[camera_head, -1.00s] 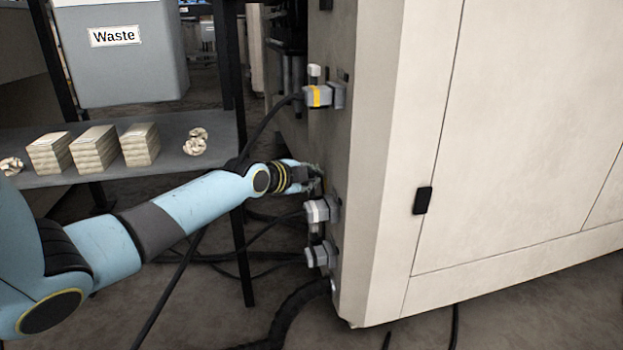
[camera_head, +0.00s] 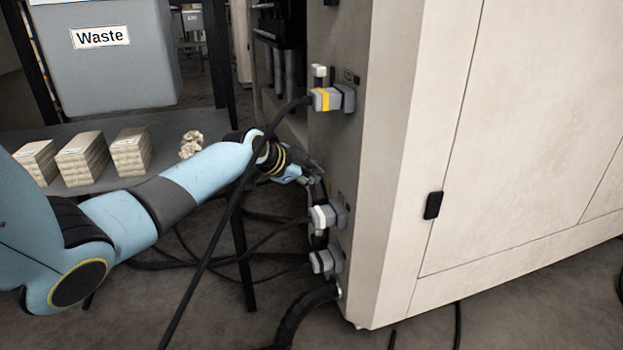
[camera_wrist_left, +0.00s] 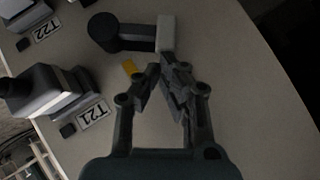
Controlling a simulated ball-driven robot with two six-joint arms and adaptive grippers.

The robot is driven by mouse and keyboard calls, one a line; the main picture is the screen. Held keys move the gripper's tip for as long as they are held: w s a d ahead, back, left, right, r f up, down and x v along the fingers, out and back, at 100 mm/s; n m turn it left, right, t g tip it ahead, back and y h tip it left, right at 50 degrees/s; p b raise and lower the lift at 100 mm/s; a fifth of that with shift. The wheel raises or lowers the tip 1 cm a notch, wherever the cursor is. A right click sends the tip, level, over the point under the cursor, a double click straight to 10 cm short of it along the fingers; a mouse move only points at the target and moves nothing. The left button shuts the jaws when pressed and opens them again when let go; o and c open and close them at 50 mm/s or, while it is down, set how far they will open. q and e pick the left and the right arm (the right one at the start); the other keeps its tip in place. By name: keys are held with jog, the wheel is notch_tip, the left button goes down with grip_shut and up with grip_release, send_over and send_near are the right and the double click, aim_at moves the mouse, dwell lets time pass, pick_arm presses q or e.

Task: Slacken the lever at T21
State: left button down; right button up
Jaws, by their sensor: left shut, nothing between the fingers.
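My left gripper (camera_head: 312,176) is at the side face of the pale machine cabinet (camera_head: 500,130), above the two lower grey plugs. In the left wrist view, the left gripper (camera_wrist_left: 164,72) has its fingertips together with nothing between them. A dark lever (camera_wrist_left: 120,33) with a round hub and a white end (camera_wrist_left: 166,34) lies just beyond the fingertips; I cannot tell whether they touch. An orange mark (camera_wrist_left: 130,67) shows beside it. The T21 label (camera_wrist_left: 93,115) is at lower left, next to a grey plug (camera_wrist_left: 48,92). The T22 label (camera_wrist_left: 46,30) is at upper left.
A plug with a yellow band (camera_head: 328,99) sits higher on the cabinet, its black cable crossing in front of my left arm. Lower plugs (camera_head: 324,216) (camera_head: 326,261) have cables too. A shelf (camera_head: 205,124) with paper stacks and a Waste bin (camera_head: 110,65) stand left.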

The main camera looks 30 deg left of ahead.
pick_arm(q)
jog(key=shift+w+a+f+n+g+h, duration=0.25)
jog(key=shift+a+f+n+g+h, duration=0.1)
jog(key=shift+a+g+h, duration=0.1)
jog(key=shift+w+a+f+b, duration=0.1)
jog(key=shift+w+a+b, duration=0.15)
jog(key=shift+b, duration=0.15)
pick_arm(e)
jog(key=shift+a+f+t, duration=0.2)
jog(key=shift+f+t, duration=0.3)
jog(key=shift+f, duration=0.05)
pick_arm(q)
jog(key=shift+w+a, duration=0.1)
notch_tip(320, 180, up, 10)
